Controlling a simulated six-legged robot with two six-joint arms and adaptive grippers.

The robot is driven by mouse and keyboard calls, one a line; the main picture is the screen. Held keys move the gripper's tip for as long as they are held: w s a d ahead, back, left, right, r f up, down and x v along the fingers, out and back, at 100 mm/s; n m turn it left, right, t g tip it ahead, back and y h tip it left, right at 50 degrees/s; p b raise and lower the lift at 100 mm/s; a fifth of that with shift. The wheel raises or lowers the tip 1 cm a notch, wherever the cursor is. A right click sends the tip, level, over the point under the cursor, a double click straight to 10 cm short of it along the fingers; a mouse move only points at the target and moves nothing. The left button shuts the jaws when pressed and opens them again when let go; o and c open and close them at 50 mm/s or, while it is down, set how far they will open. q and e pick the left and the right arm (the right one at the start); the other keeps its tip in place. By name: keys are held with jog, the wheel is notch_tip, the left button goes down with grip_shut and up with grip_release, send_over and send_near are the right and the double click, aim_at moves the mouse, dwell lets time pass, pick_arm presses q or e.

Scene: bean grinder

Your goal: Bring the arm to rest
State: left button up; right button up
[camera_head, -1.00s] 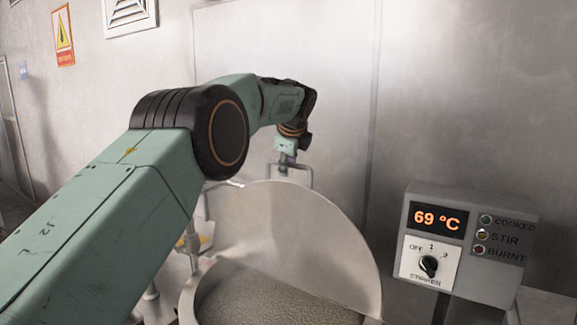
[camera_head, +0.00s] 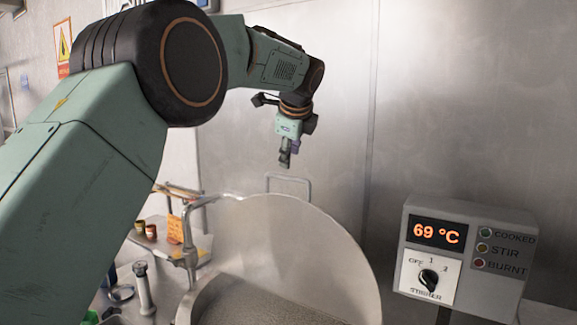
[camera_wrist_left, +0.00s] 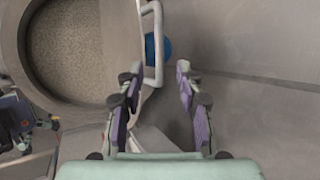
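My left gripper (camera_head: 286,155) hangs pointing down above the raised lid's handle, clear of it and empty. In the left wrist view its two purple-padded fingers (camera_wrist_left: 158,82) are apart. The round metal lid (camera_head: 300,240) stands open, tilted up, at the back of the pot. Its handle (camera_head: 289,177) sticks up from the top edge, and it also shows in the left wrist view (camera_wrist_left: 158,48). The pot (camera_wrist_left: 32,62) holds a grey-brown grainy mass (camera_wrist_left: 75,45).
A control box (camera_head: 462,255) reads 69 °C at the right, with a knob (camera_head: 428,280) and three lamps. A small shelf (camera_head: 200,244) with cups stands left of the pot. A metal wall (camera_head: 450,90) rises behind. There is free room above the lid.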

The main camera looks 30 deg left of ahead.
pick_arm(q)
jog(key=shift+v, duration=0.95)
jog(key=shift+s, duration=0.1)
jog(key=shift+w+f, duration=0.15)
jog(key=shift+w, duration=0.1)
